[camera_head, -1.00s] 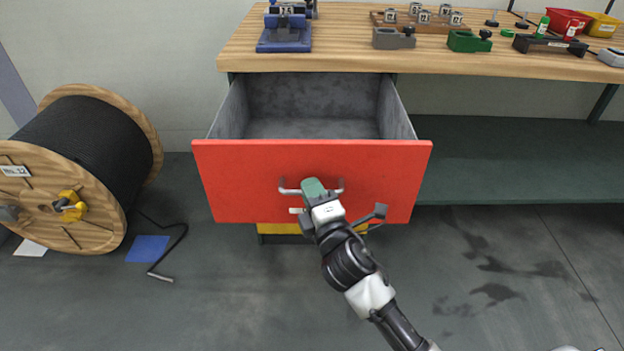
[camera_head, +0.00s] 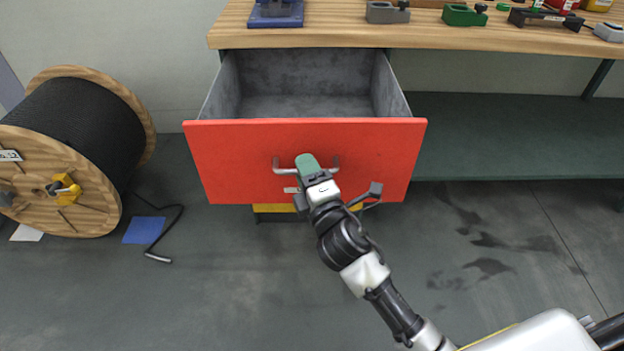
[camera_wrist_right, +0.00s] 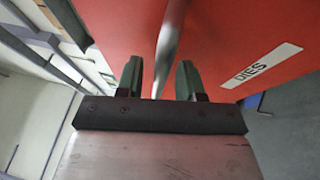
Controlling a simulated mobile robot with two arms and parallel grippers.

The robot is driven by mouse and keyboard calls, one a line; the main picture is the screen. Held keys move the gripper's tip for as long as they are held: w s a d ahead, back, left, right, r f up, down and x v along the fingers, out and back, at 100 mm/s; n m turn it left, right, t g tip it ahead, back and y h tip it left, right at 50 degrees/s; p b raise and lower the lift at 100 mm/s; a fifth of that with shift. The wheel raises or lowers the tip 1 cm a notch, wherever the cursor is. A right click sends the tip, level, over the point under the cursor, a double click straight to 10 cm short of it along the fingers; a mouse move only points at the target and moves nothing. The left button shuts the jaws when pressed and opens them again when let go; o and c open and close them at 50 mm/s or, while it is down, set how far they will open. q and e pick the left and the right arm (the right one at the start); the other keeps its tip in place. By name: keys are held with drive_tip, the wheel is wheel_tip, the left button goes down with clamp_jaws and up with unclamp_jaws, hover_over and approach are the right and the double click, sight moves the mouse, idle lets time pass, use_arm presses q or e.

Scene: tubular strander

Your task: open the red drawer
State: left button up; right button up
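The red drawer (camera_head: 235,160) stands pulled out under the workbench, and its grey, empty inside (camera_head: 305,105) shows. Its front also fills much of the right wrist view (camera_wrist_right: 222,35). A silver bar handle (camera_head: 283,169) is on the front; in the right wrist view the bar (camera_wrist_right: 169,45) runs between my fingers. My right gripper (camera_head: 306,163) is at the handle and hides its middle. In the right wrist view its two green fingers (camera_wrist_right: 160,80) are apart, with gaps visible beside the bar. My left gripper is not in view.
The wooden workbench (camera_head: 450,32) carries a blue fixture (camera_head: 275,14) and other small tools. A yellow front (camera_head: 272,208) shows below the drawer. A large cable reel (camera_head: 85,150) stands at the left with a loose cable end on the floor. The floor before the drawer is clear.

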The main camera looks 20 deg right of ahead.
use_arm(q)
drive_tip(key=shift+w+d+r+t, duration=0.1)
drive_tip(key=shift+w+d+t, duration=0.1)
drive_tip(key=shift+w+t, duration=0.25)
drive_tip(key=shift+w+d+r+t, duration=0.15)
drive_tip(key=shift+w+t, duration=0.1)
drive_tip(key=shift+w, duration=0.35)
use_arm(e)
drive_tip(key=v, duration=1)
drive_tip(key=shift+s, duration=0.3)
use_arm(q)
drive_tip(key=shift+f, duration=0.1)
use_arm(e)
drive_tip(key=shift+f, duration=0.1)
